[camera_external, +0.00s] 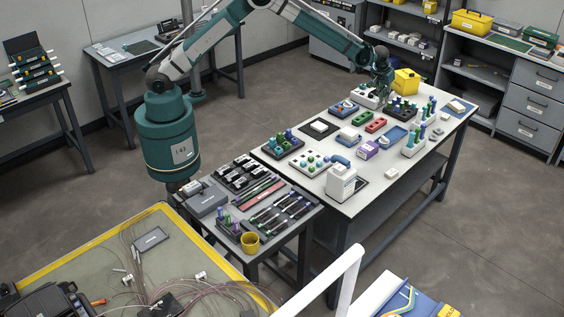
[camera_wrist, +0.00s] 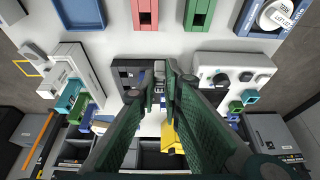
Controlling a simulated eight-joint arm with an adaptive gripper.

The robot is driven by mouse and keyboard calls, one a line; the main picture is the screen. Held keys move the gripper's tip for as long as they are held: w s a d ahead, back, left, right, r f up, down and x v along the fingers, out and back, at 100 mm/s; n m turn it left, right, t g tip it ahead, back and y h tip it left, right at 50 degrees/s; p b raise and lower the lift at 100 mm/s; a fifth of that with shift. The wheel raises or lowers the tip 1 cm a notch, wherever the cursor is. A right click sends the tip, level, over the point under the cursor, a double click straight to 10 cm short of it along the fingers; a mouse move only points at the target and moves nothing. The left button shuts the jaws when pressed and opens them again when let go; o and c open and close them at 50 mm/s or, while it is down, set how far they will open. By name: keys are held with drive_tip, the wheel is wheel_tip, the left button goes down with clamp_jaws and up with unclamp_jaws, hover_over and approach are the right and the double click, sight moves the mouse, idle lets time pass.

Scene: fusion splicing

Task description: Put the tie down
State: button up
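My gripper (camera_external: 381,78) is over the far end of the long white-topped table (camera_external: 395,182). In the wrist view my gripper's dark green fingers (camera_wrist: 161,88) come close together at the tips, with a narrow gap between them. A small grey piece shows at that gap; I cannot tell whether it is held or lies behind the fingers. I cannot make out a tie for certain in either view. Below the fingertips in the wrist view is a dark grey block (camera_wrist: 127,76) on the white table top, partly hidden by the fingers.
A white device with round knobs (camera_wrist: 232,72) stands right of the fingers, and a white stand (camera_wrist: 75,75) on the left. A yellow bin (camera_external: 406,82) is close beside my gripper. Red (camera_wrist: 145,14) and green (camera_wrist: 199,14) blocks and several small fixtures crowd the table.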

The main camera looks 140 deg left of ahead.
drive_tip(key=shift+f, duration=0.1)
drive_tip(key=shift+f, duration=3.05)
drive_tip(key=shift+f, duration=1.85)
drive_tip(key=shift+f+b, duration=0.2)
drive_tip(key=shift+b, duration=0.2)
drive_tip(key=o, duration=0.6)
drive_tip(key=shift+o, duration=0.2)
drive_tip(key=shift+r, duration=0.15)
drive_tip(key=v, duration=1.2)
drive_tip(key=shift+p, duration=0.4)
